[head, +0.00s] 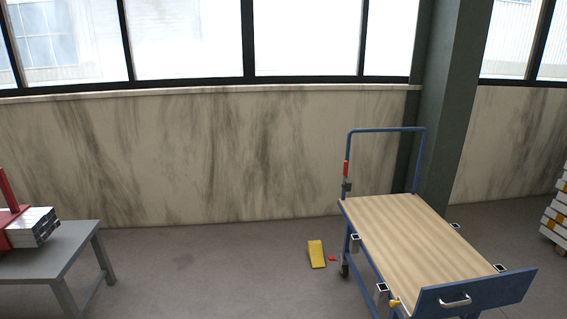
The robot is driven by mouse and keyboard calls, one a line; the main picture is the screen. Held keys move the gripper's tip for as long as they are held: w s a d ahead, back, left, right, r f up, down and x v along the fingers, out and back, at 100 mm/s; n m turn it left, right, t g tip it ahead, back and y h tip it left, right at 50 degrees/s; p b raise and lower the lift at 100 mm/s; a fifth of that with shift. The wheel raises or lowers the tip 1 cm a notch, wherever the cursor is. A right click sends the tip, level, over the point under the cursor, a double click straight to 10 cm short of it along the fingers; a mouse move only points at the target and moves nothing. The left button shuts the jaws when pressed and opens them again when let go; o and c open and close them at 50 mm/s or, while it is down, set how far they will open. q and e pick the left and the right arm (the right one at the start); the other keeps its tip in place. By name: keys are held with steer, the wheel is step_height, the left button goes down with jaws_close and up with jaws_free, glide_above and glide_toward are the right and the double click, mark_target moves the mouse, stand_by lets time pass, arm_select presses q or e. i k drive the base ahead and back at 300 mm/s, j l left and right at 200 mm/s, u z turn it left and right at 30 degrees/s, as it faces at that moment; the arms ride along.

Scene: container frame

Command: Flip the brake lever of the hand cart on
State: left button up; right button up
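The hand cart (405,235) stands at the right in the head view. It has a blue frame, a flat wooden deck and a tall blue push handle (386,129) at its far end. A small red lever-like part (346,168) with a dark mount sits on the handle's left post. It looks upright, but it is too small to tell its setting or whether it is the brake lever. A yellow part (395,303) shows at the near left corner of the cart. Neither of my grippers is in view.
A yellow wedge (317,254) and a small red piece (332,258) are on the floor left of the cart. A grey table (62,250) with a red object and stacked bars stands at the left. A dark green pillar (450,110) rises behind the cart. The floor between is mostly clear.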

mark_target(345, 165)
steer(key=i+z, duration=0.25)
steer(key=i, duration=0.3)
steer(key=i+j+z, duration=0.2)
steer(key=i, duration=0.35)
steer(key=i+j+z, duration=0.25)
steer(key=i, duration=0.3)
steer(key=i+j+z, duration=0.2)
steer(key=i+j, duration=0.25)
steer(key=i+j+z, duration=0.1)
steer(key=i+j, duration=0.15)
steer(key=i, duration=0.25)
steer(key=i+j+z, duration=0.1)
steer(key=i+j, duration=0.2)
steer(key=i, duration=0.15)
